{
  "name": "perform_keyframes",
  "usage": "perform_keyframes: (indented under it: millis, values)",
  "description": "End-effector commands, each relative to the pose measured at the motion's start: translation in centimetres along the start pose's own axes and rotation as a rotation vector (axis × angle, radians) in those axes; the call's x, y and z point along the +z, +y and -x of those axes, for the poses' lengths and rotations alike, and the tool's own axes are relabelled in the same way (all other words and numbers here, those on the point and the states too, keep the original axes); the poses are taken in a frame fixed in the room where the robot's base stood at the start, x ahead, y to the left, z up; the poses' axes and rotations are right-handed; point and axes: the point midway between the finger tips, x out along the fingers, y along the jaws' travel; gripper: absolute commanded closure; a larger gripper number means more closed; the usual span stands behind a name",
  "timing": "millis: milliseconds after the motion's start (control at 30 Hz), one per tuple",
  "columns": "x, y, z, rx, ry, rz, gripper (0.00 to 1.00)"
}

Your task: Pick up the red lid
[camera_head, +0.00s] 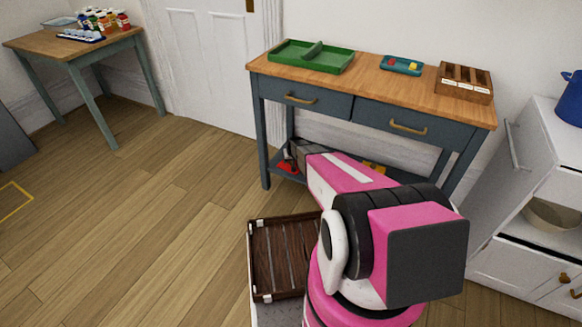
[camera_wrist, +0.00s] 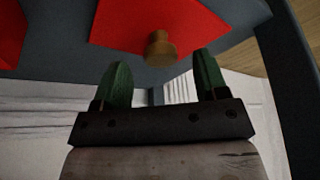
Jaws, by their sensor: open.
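The red lid (camera_wrist: 205,25) is a flat red piece with a round wooden knob (camera_wrist: 161,48), at the top of the wrist view, on a dark grey surface. My gripper (camera_wrist: 161,72) is open, with its two green fingers on either side below the knob. The knob lies just beyond the fingertips, roughly in line with the gap, and nothing is held. In the head view, a bit of red (camera_head: 287,167) shows on the console table's low shelf beside my gripper end; I cannot tell which red piece it is. My arm hides much of that shelf.
Another red thing (camera_wrist: 10,38) is at the wrist view's upper left. The console table's wooden top (camera_head: 365,75) and drawers stand above the low shelf, with legs at its sides. A green tray (camera_head: 300,60) stands on top. Open floor (camera_head: 150,220) lies left.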

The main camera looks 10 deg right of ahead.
Motion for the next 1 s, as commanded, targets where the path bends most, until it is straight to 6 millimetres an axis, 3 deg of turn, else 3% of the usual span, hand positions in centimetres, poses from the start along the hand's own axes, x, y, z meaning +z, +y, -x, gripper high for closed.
perform_keyframes:
  millis: [200,467,633,1000]
  values:
    - [-0.5,0.0,-3.1,0.0,0.001,0.0,0.33]
    - [-0.3,0.0,-3.2,0.0,0.001,0.0,0.33]
    - [-0.3,0.0,-3.2,0.0,0.001,0.0,0.87]
    - [-0.4,0.0,-3.0,0.0,0.001,0.0,0.87]
